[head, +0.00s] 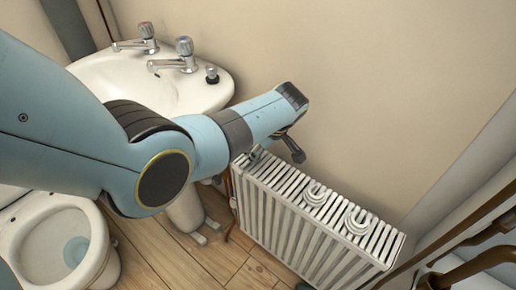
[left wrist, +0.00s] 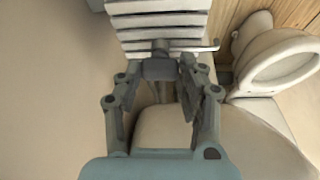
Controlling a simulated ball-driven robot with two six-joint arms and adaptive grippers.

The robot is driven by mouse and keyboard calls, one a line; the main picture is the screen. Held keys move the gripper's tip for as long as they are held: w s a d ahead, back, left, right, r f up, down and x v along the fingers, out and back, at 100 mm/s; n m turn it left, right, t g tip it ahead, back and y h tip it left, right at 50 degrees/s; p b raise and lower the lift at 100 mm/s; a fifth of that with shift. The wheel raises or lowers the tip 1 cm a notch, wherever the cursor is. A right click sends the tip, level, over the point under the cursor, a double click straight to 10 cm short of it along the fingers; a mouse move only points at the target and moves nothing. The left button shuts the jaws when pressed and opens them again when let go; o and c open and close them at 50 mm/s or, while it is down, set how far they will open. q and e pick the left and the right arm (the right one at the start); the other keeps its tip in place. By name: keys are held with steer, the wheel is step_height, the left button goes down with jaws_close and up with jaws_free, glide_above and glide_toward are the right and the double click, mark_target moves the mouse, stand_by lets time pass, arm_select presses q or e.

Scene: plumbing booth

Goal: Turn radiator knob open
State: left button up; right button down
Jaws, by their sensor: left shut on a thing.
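The white ribbed radiator (head: 300,225) stands against the wall, right of the basin, in the head view. Its ribs also show at the top of the left wrist view (left wrist: 158,22). A grey knob (left wrist: 160,69) sits at the radiator's near end there, on a short stem. My left gripper (left wrist: 158,75) has its two fingers on either side of the knob and is shut on it. In the head view my left arm covers most of that gripper, with one dark finger (head: 293,150) showing above the radiator. My right gripper is in neither view.
A white basin (head: 84,70) with two taps lies behind my left arm. A toilet (head: 55,240) stands at lower left. Copper pipes (head: 470,265) run at lower right. The wall above the radiator is clear.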

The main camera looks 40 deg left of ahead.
arm_select(q)
steer(key=o, duration=1.2)
steer(key=shift+c, duration=0.2)
steer(key=v, duration=1.2)
steer(key=shift+a, duration=0.1)
